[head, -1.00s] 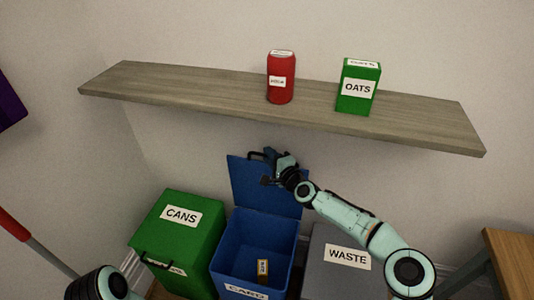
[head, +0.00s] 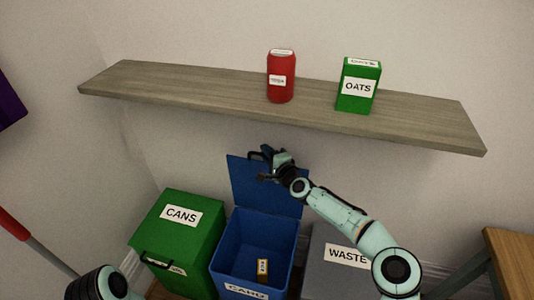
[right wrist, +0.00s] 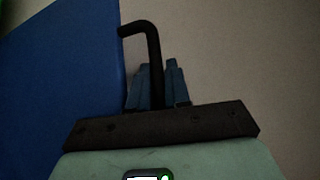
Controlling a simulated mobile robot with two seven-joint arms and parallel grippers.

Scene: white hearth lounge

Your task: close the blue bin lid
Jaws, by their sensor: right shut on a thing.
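The blue bin (head: 228,258), labelled CARD, stands on the floor between two other bins. Its blue lid (head: 246,190) is open and stands up at the back near the wall. A small yellow item (head: 263,267) lies inside the bin. My right gripper (head: 264,155) is at the lid's top edge, shut on the black lid handle. In the right wrist view the bent handle (right wrist: 152,45) rises between the fingers beside the blue lid (right wrist: 60,80). My left gripper is out of view; only part of my left arm shows at the lower left.
The closed green CANS bin (head: 200,222) stands left of the blue bin, and the grey WASTE bin (head: 325,270) right of it. A wall shelf (head: 200,90) above holds a red can (head: 281,85) and a green OATS box (head: 358,95). A wooden table (head: 512,255) stands at right.

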